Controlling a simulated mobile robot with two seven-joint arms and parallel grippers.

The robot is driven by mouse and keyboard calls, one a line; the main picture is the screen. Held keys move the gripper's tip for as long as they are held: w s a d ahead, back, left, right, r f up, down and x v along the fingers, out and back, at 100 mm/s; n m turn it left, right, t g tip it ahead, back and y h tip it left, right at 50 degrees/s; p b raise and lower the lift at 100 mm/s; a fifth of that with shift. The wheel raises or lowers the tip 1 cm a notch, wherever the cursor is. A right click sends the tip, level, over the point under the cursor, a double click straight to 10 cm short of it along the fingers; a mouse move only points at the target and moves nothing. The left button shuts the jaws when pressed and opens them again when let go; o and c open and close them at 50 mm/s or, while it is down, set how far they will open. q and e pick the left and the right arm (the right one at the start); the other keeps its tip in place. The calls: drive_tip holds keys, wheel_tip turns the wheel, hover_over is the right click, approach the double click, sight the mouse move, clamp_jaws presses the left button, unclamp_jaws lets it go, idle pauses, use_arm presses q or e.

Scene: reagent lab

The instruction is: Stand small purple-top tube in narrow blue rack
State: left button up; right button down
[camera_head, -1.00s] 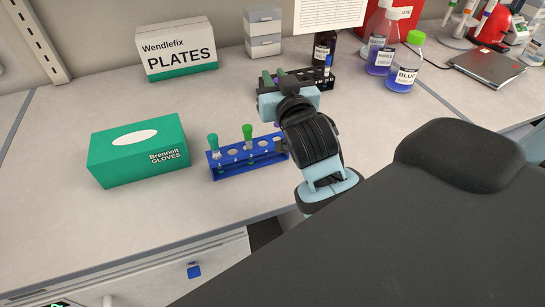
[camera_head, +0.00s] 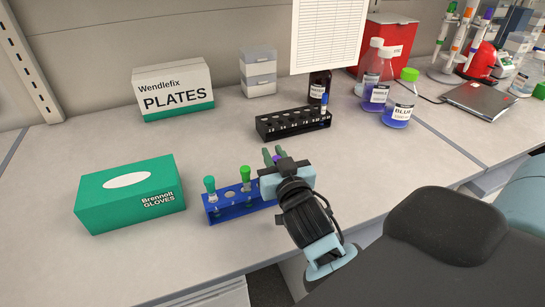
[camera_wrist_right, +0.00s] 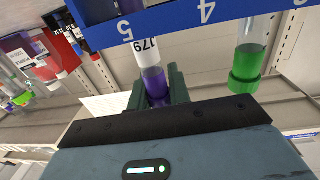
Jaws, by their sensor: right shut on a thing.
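The narrow blue rack (camera_head: 228,211) stands on the bench right of the glove box. My right gripper (camera_head: 273,156) is over the rack's right end. In the wrist view, its green fingers (camera_wrist_right: 157,90) are shut on the small purple-top tube (camera_wrist_right: 150,75), around its purple cap. The tube has a white label and lines up with the rack's slot marked 5. Its lower end is hidden by the rack (camera_wrist_right: 180,27), so I cannot tell how deep it sits. My left gripper is not in view.
Two green-top tubes (camera_head: 210,184) (camera_head: 246,173) stand in the blue rack. A black rack (camera_head: 292,124) with a blue-top tube is behind. A green glove box (camera_head: 130,200) is at left, a plates box (camera_head: 175,92) behind it. Bottles (camera_head: 398,105) stand back right.

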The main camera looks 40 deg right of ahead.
drive_tip(key=shift+f, duration=0.15)
drive_tip(key=shift+f, duration=0.1)
drive_tip(key=c, duration=1.3)
unclamp_jaws()
